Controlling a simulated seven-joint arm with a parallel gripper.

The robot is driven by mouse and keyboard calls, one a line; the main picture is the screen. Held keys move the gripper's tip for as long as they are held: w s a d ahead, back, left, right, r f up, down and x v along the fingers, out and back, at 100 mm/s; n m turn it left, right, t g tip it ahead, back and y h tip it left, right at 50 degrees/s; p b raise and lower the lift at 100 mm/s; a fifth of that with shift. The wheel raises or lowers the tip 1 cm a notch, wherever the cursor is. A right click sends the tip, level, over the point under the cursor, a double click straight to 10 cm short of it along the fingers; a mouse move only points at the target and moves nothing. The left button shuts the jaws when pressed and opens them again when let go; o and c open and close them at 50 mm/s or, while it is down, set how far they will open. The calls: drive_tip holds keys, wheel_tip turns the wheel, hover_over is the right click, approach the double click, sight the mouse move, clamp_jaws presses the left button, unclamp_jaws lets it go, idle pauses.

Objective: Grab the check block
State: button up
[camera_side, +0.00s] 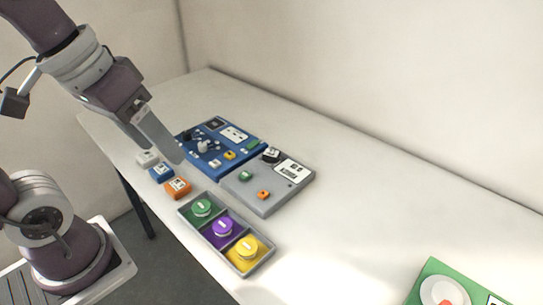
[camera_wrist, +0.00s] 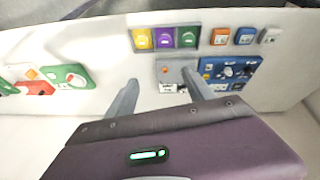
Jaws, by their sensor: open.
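Three small labelled blocks sit in a row near the table's left edge: a white block (camera_side: 147,158), a blue block (camera_side: 161,173) and an orange block (camera_side: 178,188). In the wrist view the orange block (camera_wrist: 221,36), blue block (camera_wrist: 245,36) and white block (camera_wrist: 269,35) line up at the top right. Their markings are too small to read, so I cannot tell which is the check block. My gripper (camera_side: 172,155) is above the table near the blocks and the blue panel. In the wrist view my gripper (camera_wrist: 160,80) has its fingers apart with nothing between them.
A blue panel (camera_side: 185,133) and a grey panel (camera_side: 262,207) with small parts lie behind the blocks. A grey tray (camera_side: 243,270) holds green, purple and yellow round pieces. A green board (camera_side: 429,270) is at the front right. The table's right side is mostly clear.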

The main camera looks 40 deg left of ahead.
drive_tip(key=w+f+n+g+h, duration=0.15)
drive_tip(key=w+n, duration=0.35)
drive_tip(key=w, duration=0.6)
drive_tip(key=n+h, duration=0.7)
drive_tip(key=n, duration=0.4)
hover_over(271, 153)
drive_tip(key=s+a, duration=0.1)
drive_tip(key=s, duration=0.5)
wheel_tip(271, 153, down, 13)
drive_tip(key=w+a+f+n, duration=0.1)
drive_tip(key=f, duration=0.1)
drive_tip(key=w+a+f+n+t+h, duration=0.1)
drive_tip(key=a+f+n, duration=0.1)
drive_tip(key=f, duration=0.1)
drive_tip(key=w+a+f+n+h, duration=0.1)
drive_tip(key=a+f, duration=0.1)
drive_tip(key=shift+w+a+f+n+t, duration=0.1)
drive_tip(key=shift+a+f+n+t, duration=0.05)
drive_tip(key=shift+a+n+t, duration=0.15)
drive_tip(key=shift+w+d+f, duration=0.15)
drive_tip(key=shift+f, duration=0.2)
drive_tip(key=x, duration=0.6)
drive_tip(key=shift+d+f, duration=0.15)
drive_tip(key=shift+f, duration=0.1)
clamp_jaws()
